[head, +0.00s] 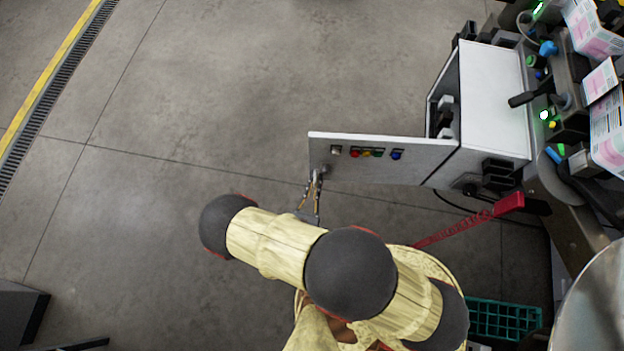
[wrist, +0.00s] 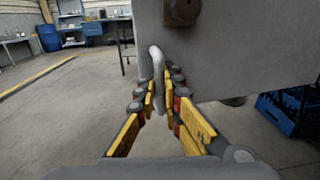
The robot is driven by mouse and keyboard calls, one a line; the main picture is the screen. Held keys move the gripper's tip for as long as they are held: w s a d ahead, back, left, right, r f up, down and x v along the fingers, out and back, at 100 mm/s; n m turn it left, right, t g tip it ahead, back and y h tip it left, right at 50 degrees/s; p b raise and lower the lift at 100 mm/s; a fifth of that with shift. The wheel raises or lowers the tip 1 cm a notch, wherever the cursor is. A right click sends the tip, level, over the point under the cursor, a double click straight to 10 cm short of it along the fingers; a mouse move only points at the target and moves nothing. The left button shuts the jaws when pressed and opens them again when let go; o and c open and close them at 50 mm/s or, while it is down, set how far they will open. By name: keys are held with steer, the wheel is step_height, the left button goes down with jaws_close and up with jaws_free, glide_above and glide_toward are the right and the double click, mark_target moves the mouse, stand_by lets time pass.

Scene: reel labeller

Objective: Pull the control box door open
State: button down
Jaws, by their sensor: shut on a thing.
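The control box (head: 490,95) stands at the right in the head view, with its dark inside partly showing on its left side. Its grey door (head: 400,158) stands swung wide open, reaching left from the box, with a row of coloured buttons and knobs on its face. My gripper (head: 316,178) is at the door's free end. In the wrist view my gripper (wrist: 160,88) is shut on the grey door handle (wrist: 158,68), which lies between the yellow fingers. The door (wrist: 230,50) fills the upper right there, with a brown square latch (wrist: 183,11) above the handle.
A red slotted bar (head: 470,222) lies below the door, near a green crate (head: 503,318). The labelling machine with label reels (head: 600,100) stands at the far right. A blue crate (wrist: 290,112) shows right in the wrist view. The floor left of the door is clear.

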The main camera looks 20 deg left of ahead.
steer(key=shift+s, duration=0.15)
steer(key=c, duration=2.3)
jaws_free()
